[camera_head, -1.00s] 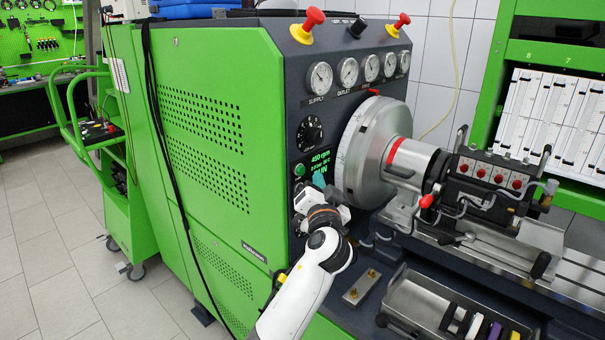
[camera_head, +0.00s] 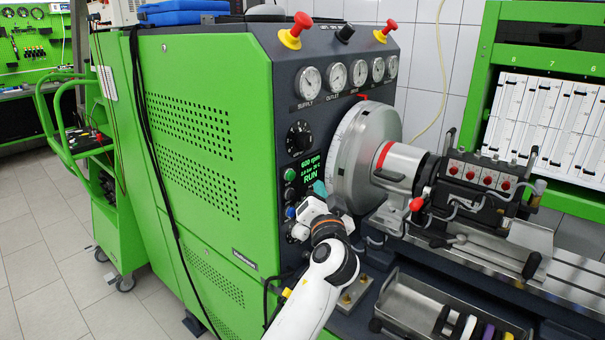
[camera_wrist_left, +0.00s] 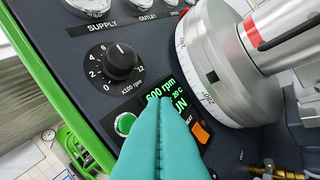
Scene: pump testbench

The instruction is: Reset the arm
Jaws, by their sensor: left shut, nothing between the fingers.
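My left arm rises from the bottom of the head view. Its left gripper (camera_head: 319,188) is in front of the dark control panel (camera_head: 265,100), just below the display (camera_head: 310,169). The teal fingers also show in the wrist view (camera_wrist_left: 163,108); they are shut together, empty, and cover the lower part of the display (camera_wrist_left: 176,88). The display reads 600 rpm and RUN. The speed knob (camera_wrist_left: 121,62) is above and left of the fingers. A green button (camera_wrist_left: 124,124) is beside them at left, an orange switch (camera_wrist_left: 200,132) at right. I cannot tell whether the fingertips touch the panel.
The large metal flywheel (camera_head: 350,160) stands close to the right of my gripper. Red mushroom buttons (camera_head: 296,30) and gauges (camera_head: 308,82) are above. A metal tray (camera_head: 410,300) with several small parts lies at the lower right. Open floor (camera_head: 50,270) is at left.

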